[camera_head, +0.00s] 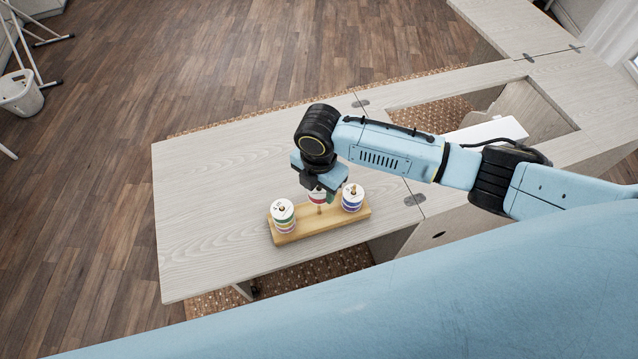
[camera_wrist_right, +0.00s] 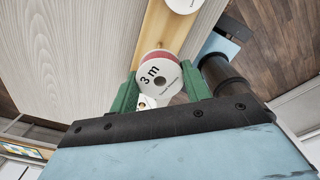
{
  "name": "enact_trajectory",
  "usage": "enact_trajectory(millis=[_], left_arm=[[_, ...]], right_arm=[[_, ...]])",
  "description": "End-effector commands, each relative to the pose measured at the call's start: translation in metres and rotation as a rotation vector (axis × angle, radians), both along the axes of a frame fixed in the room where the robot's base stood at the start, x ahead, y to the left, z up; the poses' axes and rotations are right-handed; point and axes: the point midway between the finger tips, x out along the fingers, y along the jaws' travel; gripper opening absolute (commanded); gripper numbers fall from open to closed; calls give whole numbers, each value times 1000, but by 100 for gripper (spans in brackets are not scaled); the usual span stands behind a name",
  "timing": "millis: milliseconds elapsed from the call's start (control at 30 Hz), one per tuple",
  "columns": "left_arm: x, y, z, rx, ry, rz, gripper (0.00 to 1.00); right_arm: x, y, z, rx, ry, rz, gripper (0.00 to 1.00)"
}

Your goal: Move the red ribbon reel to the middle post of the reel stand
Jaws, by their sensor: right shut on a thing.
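The red ribbon reel (camera_head: 317,197) has a white face; in the wrist view it shows a red band and the print "3 m" (camera_wrist_right: 158,73). My right gripper (camera_head: 320,190) is shut on it, with a green finger on either side in the wrist view (camera_wrist_right: 160,92). It holds the reel over the middle of the wooden reel stand (camera_head: 319,228). A short length of the middle post (camera_head: 320,210) shows under the reel. Whether the post enters the reel's hole is hidden. My left gripper is not in view.
A stack of reels with green (camera_head: 284,216) sits on the stand's left post. A stack with blue and purple (camera_head: 352,199) sits on the right post, close to my gripper. The pale tabletop (camera_head: 215,205) is clear to the left. A recessed opening lies behind my arm.

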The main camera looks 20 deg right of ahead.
Motion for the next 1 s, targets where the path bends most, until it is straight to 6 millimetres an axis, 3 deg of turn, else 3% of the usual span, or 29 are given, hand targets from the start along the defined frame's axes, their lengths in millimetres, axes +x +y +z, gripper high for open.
enact_trajectory(millis=[1000], left_arm=[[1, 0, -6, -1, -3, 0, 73]], right_arm=[[0, 0, -16, -1, 1, 0, 26]])
